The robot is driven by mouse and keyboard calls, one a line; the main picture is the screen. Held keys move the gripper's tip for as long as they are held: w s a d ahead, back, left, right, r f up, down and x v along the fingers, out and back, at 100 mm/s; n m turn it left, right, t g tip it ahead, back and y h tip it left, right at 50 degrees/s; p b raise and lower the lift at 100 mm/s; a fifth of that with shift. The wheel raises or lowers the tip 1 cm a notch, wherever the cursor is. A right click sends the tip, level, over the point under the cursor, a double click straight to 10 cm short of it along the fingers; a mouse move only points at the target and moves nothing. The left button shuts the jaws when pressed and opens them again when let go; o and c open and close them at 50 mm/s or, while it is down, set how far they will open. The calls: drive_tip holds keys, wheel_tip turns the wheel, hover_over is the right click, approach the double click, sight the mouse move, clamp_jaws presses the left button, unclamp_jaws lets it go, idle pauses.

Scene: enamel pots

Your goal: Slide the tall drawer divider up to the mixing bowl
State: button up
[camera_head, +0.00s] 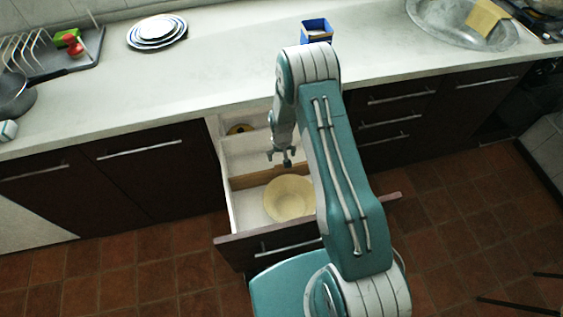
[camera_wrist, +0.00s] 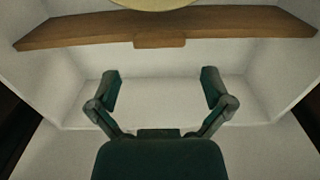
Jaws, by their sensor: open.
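The drawer divider (camera_head: 243,182) is a wooden board standing across the open drawer. In the wrist view the divider (camera_wrist: 80,29) spans the upper part, with a short block at its middle. The mixing bowl (camera_head: 290,200) is cream and sits in the drawer's front part; its edge (camera_wrist: 155,4) shows at the top of the wrist view, just beyond the divider. I cannot tell whether they touch. My gripper (camera_head: 286,160) points down over the drawer, on the side of the divider away from the bowl. In the wrist view its fingers (camera_wrist: 160,88) are wide apart and empty.
The white drawer (camera_head: 240,211) is pulled out, with walls on both sides. The counter (camera_head: 210,75) holds stacked plates (camera_head: 157,31), a blue box (camera_head: 317,30) and a sink (camera_head: 455,25).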

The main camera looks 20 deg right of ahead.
wheel_tip(320, 180, up, 6)
drive_tip(key=shift+r, duration=0.25)
drive_tip(key=shift+r, duration=0.1)
idle(0.4)
drive_tip(key=s+r+t, duration=0.1)
drive_tip(key=s+r, duration=0.2)
drive_tip(key=r, duration=1)
drive_tip(key=s+r+t, duration=0.1)
drive_tip(key=s+r, duration=0.2)
drive_tip(key=r, duration=1)
drive_tip(key=s+r+t, duration=0.1)
drive_tip(key=s+r, duration=0.5)
drive_tip(key=s, duration=0.5)
drive_tip(key=s+r+t, duration=0.2)
drive_tip(key=s+r, duration=0.5)
drive_tip(key=s, duration=0.4)
drive_tip(key=shift+r+t, duration=0.15)
drive_tip(key=shift+t, duration=0.15)
